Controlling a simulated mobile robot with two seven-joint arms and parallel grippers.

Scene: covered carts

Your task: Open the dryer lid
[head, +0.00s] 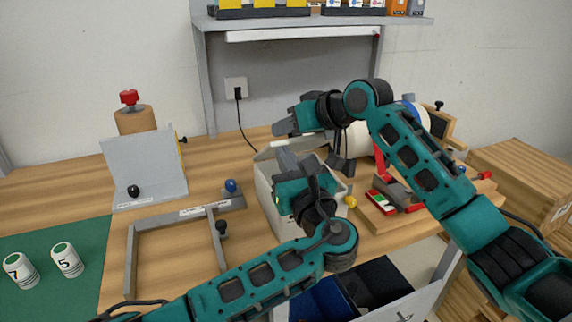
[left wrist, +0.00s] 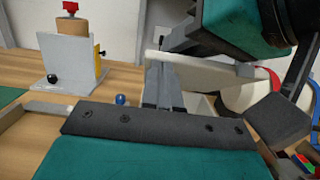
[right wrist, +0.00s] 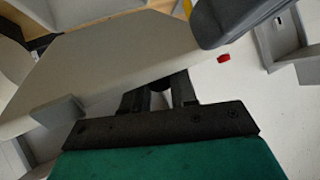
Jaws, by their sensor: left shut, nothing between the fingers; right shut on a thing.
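The dryer is the pale box (head: 268,205) in the middle of the table, partly hidden behind my left arm. Its pale lid (head: 272,149) shows above the box, and it also shows as a pale slab in the left wrist view (left wrist: 220,76) and as a broad tilted panel in the right wrist view (right wrist: 110,62). My right gripper (head: 284,128) is shut on a small dark part, seemingly the lid's knob (right wrist: 162,84), at the panel's edge. My left gripper (head: 285,160) is shut and empty, its fingertips close in front of the lid. Whether they touch it is unclear.
A grey bracket frame (head: 130,245) and an upright grey plate (head: 150,180) stand left. White numbered jars (head: 66,260) sit on a green mat. A wooden board with red and grey parts (head: 395,205) lies right. A shelf (head: 300,22) hangs behind.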

